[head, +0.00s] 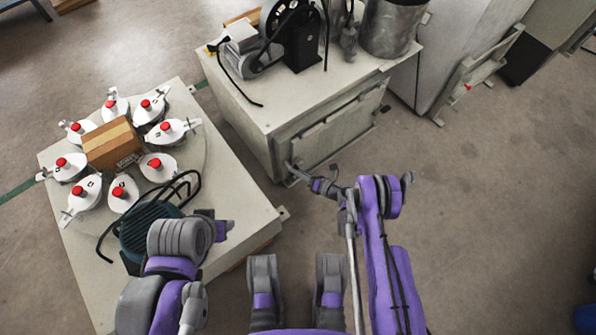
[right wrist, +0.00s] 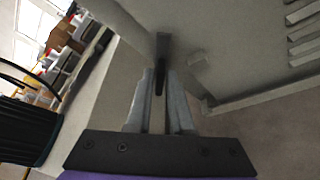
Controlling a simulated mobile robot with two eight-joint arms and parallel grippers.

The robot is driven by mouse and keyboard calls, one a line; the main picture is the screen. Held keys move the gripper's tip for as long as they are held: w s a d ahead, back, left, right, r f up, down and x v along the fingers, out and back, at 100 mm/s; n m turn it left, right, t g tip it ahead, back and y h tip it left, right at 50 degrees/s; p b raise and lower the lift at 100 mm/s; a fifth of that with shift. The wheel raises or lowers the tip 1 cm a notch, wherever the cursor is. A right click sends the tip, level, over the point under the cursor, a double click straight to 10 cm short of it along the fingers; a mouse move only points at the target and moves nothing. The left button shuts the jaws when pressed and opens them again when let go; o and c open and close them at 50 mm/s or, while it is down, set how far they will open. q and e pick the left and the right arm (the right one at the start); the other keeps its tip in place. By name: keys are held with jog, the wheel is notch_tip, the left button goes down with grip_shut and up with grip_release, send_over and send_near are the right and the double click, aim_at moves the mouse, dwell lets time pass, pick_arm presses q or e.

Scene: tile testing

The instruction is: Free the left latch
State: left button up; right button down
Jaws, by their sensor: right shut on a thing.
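The left latch shows in the right wrist view as a dark upright lever (right wrist: 161,60) on the pale cabinet. My right gripper (right wrist: 160,82) is shut on it, with the two grey fingers on either side of the lever. In the head view my right gripper (head: 295,170) is at the lower left corner of the cabinet's front panel (head: 325,135), and it hides the latch there. My left arm is folded at the lower left, over the low table. Its gripper's fingers cannot be made out clearly near its purple end (head: 224,230).
The cabinet (head: 270,110) carries a motor with a wheel (head: 290,35) and a metal drum (head: 392,25). A low table (head: 225,225) at left holds several white red-topped pieces and a cardboard box (head: 111,143).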

jog(key=shift+s+a+r+n+t+h+p, duration=0.15)
jog(key=shift+n+t+h+p, duration=0.2)
jog(key=shift+n+h+p, duration=0.55)
jog(key=shift+a+n+t+h+p, duration=0.15)
jog(key=shift+n+t+h+p, duration=0.25)
jog(key=shift+n, duration=0.95)
jog(key=shift+s+a+r+n+t+h+p, duration=0.15)
jog(key=shift+n+t+h+p, duration=0.1)
jog(key=shift+n+h+p, duration=0.7)
jog(key=shift+f+y, duration=0.1)
jog(key=shift+y, duration=0.15)
jog(key=c, duration=0.9)
grip_release()
jog(key=shift+w, duration=0.1)
jog(key=shift+d, duration=0.1)
